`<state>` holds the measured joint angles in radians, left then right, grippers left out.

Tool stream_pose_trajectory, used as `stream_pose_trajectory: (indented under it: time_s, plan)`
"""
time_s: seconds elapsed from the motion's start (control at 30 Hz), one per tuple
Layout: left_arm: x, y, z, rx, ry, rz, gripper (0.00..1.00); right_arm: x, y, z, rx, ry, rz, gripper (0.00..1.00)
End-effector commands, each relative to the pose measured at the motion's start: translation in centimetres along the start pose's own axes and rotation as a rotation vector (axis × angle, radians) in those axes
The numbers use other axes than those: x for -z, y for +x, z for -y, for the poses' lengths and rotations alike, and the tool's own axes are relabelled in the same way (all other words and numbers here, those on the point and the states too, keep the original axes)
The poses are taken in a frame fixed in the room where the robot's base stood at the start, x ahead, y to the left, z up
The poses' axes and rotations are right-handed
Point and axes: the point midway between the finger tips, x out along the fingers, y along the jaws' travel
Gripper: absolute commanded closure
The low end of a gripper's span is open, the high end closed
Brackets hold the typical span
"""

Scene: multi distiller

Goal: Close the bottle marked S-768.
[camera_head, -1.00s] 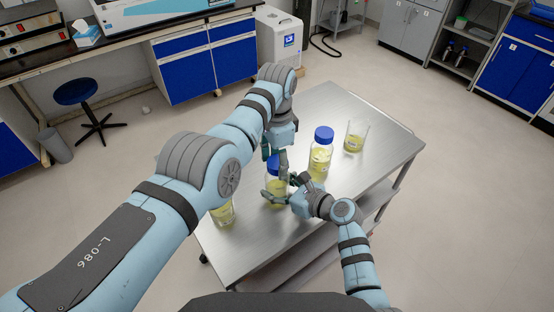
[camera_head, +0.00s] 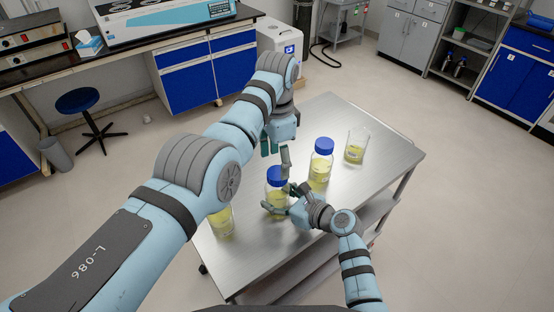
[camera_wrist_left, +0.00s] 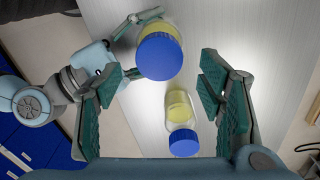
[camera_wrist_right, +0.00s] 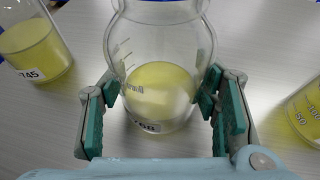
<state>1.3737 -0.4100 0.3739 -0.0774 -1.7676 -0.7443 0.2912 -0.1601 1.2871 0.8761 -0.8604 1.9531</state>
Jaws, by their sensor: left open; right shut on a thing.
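A glass bottle with yellow liquid (camera_head: 275,201) stands upright on the steel cart. Its label in the right wrist view (camera_wrist_right: 145,126) is only partly readable, seemingly ending in 68. A blue cap (camera_head: 277,173) sits on its mouth and also shows from above in the left wrist view (camera_wrist_left: 158,56). I cannot tell how tight it is. My right gripper (camera_head: 278,200) is shut around the bottle's body. My left gripper (camera_head: 275,153) is open and empty, just above the cap and apart from it.
A second blue-capped bottle (camera_head: 321,163) stands to the right on the cart (camera_head: 300,250). A beaker (camera_head: 356,147) with yellow liquid is behind it. Another beaker (camera_head: 222,221), marked 745 in the right wrist view (camera_wrist_right: 33,50), stands at the left under my left arm.

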Motion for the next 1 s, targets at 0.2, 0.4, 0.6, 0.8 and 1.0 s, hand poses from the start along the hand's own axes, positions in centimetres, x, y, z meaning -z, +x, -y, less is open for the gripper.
stream_pose_trajectory:
  time_s: [0.2, 0.4, 0.6, 0.8, 1.0]
  plan:
    - [0.3, -2.7, 0.8, 0.035, -0.109, -0.014, 0.40, 0.0, 0.0, 0.0, 0.000, 0.000, 0.000, 1.00]
    - [0.3, -3.8, 0.3, 0.017, -0.841, -0.013, 0.40, 0.0, 0.0, 0.0, 0.000, 0.000, 0.000, 1.00]
    - [0.2, -3.5, 0.0, 0.003, -1.312, -0.001, 0.40, 0.0, 0.0, 0.0, 0.000, 0.000, 0.001, 1.00]
    - [0.2, -3.5, 0.0, 0.002, -1.372, -0.001, 0.40, 0.0, 0.0, 0.0, 0.000, 0.000, 0.001, 1.00]
    - [0.2, -3.2, 0.0, 0.002, -1.370, -0.001, 0.40, 0.0, 0.0, 0.0, 0.000, 0.000, 0.001, 1.00]
